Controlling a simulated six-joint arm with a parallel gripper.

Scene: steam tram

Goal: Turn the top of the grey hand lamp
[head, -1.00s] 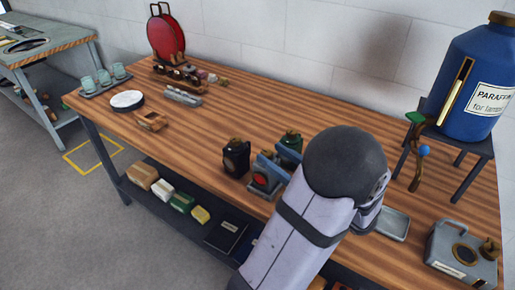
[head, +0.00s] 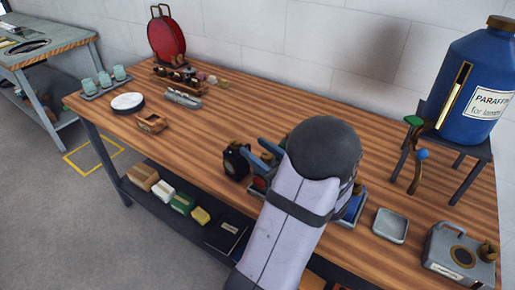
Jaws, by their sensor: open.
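The grey hand lamp (head: 258,185) stands upright near the front edge of the wooden bench. In the head view only a little of its lower part and red lens shows; my gripper and arm hide its top. My gripper (head: 265,155) is open, with its two blue-grey fingers around or just above the lamp's top. I cannot tell whether they touch it. A black hand lamp (head: 236,161) stands close beside it on the left, near the fingers.
A blue item (head: 353,207) shows partly behind my arm. Right of it are an empty grey tray (head: 390,225), a grey can (head: 458,252) and a blue paraffin drum (head: 472,90) on a stand (head: 460,150).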

